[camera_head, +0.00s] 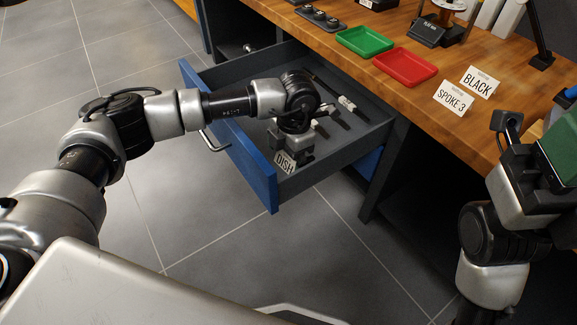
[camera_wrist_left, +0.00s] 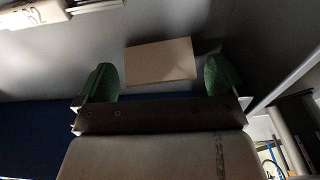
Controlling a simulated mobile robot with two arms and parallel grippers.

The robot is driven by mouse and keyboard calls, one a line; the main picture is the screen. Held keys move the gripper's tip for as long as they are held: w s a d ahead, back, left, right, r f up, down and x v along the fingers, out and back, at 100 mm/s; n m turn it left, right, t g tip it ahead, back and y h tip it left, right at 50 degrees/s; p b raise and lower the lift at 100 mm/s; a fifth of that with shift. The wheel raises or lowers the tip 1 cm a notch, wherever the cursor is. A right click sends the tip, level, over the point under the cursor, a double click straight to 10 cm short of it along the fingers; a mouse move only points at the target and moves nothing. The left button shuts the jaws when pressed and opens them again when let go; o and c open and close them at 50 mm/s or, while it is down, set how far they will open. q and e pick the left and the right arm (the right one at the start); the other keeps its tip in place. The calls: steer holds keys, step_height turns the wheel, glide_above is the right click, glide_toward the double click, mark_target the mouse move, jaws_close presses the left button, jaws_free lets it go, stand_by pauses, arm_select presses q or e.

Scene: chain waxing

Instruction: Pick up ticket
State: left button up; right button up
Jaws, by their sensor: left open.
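A small pale ticket printed DISH (camera_head: 285,163) is in the open drawer, near its blue front. In the left wrist view a plain tan card face (camera_wrist_left: 160,62), likely the same ticket, lies between and just beyond two green fingertips. My left gripper (camera_wrist_left: 162,82) is open, reaching down into the drawer, with a finger on either side of the card and gaps showing. Its fingertips are hard to make out in the head view. My right arm stands at the lower right by the bench; its gripper (camera_head: 512,150) is partly visible, its jaws unclear.
The drawer (camera_head: 345,150) also holds a dark tool with a pale end (camera_head: 347,103). On the wooden bench are a green tray (camera_head: 364,41), a red tray (camera_head: 405,66), and cards reading SPOKE 3 (camera_head: 453,97) and BLACK (camera_head: 479,82). The tiled floor is clear.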

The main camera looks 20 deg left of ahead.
arm_select(q)
steer(key=shift+f, duration=0.25)
steer(key=shift+c, duration=0.5)
steer(key=c, duration=0.8)
